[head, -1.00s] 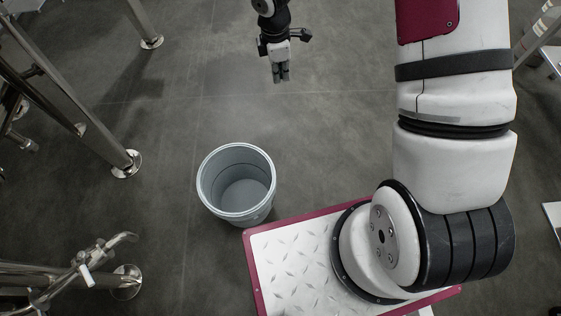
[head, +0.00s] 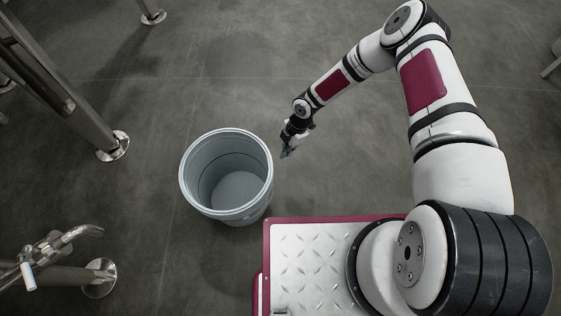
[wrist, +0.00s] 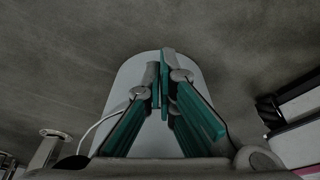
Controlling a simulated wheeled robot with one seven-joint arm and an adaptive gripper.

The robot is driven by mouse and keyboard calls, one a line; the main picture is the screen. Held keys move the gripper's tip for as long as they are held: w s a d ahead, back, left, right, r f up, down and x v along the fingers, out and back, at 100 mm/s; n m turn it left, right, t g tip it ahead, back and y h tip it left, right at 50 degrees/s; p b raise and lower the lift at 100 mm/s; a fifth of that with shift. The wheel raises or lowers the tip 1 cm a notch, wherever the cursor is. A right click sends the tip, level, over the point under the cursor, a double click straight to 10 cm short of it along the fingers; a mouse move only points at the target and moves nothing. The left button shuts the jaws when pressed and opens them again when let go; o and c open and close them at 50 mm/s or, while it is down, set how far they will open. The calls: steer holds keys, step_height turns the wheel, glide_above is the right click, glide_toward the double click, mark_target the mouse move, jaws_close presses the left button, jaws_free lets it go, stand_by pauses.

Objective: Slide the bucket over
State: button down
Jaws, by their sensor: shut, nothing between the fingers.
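The bucket (head: 240,213) is light grey-blue, round, upright and empty, standing on the floor left of my base. My gripper (head: 286,155) is shut with nothing in it, just right of the bucket's rim in the head view. In the wrist view the fingertips of my gripper (wrist: 163,85) are together, and the pale bucket wall (wrist: 135,75) lies behind them. Whether the fingers touch the bucket I cannot tell.
Steel tank legs with round feet (head: 113,146) stand on the left. A pipe with a valve (head: 55,250) is at the lower left. The grey floor (head: 210,70) beyond the bucket is clear.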

steer(key=s+a+f+b, duration=0.3)
steer(key=a+f+b, duration=0.2)
steer(key=f, duration=0.4)
steer(key=shift+s+a, duration=0.25)
steer(key=shift+a, duration=0.15)
